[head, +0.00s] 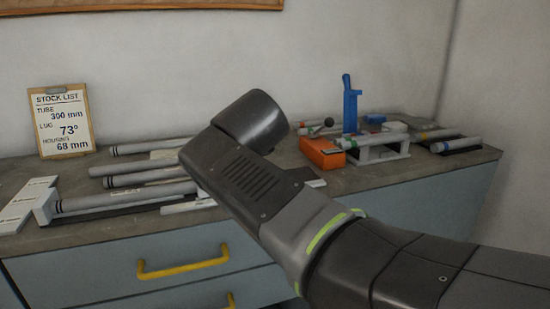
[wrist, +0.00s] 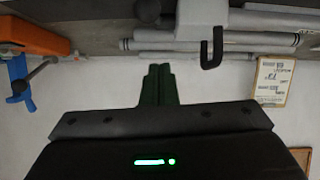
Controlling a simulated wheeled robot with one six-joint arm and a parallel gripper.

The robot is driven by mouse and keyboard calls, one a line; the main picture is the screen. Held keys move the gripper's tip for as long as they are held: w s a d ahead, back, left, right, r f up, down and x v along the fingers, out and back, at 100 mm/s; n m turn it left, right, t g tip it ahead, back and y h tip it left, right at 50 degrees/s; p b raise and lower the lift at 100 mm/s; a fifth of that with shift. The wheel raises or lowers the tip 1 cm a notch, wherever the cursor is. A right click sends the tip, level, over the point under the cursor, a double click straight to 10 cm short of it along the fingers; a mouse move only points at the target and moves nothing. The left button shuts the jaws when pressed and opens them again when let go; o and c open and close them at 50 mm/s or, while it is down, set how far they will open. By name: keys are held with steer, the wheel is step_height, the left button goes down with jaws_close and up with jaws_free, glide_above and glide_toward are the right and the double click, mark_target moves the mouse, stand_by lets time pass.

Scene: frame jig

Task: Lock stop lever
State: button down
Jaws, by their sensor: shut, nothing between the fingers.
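My gripper (wrist: 159,70) is shut and empty in the wrist view, its dark green fingers together against the pale wall. In the head view its fingers are hidden behind my arm. A dark ball knob on a short lever (head: 328,121) stands behind the orange block (head: 322,152) at the right of the bench. In the wrist view, the orange block (wrist: 36,30) is at top left with a dark-knobbed lever (wrist: 40,72) beside it, apart from my fingers. A black hook-shaped part (wrist: 212,48) and a dark knob (wrist: 148,10) are nearer. I cannot tell which one is the stop lever.
A blue upright clamp (head: 350,106) stands behind a pale fixture (head: 378,152) holding a tube. Several grey tubes (head: 130,197) lie at the left of the bench. A stock list clipboard (head: 62,122) leans on the wall. My arm hides the bench middle.

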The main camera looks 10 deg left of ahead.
steer(key=f+p+v, duration=0.1)
steer(key=v, duration=0.8)
steer(key=shift+s+d, duration=0.3)
steer(key=shift+w, duration=0.1)
steer(key=x, duration=0.3)
steer(key=b+x, duration=0.1)
steer(key=x, duration=0.5)
steer(key=shift+w+a+r, duration=0.2)
steer(key=shift+w+a, duration=0.05)
steer(key=shift+w, duration=0.1)
steer(key=shift+w+a+f+b, duration=0.1)
steer(key=shift+w+f+b, duration=0.05)
steer(key=shift+f+b, duration=0.75)
steer(key=shift+s+d+f+b, duration=0.15)
steer(key=shift+d+f+b, duration=0.05)
steer(key=shift+f+b, duration=0.35)
steer(key=shift+s+d+f+b, duration=0.1)
steer(key=shift+d+f+b, duration=0.1)
steer(key=shift+f+b, duration=0.3)
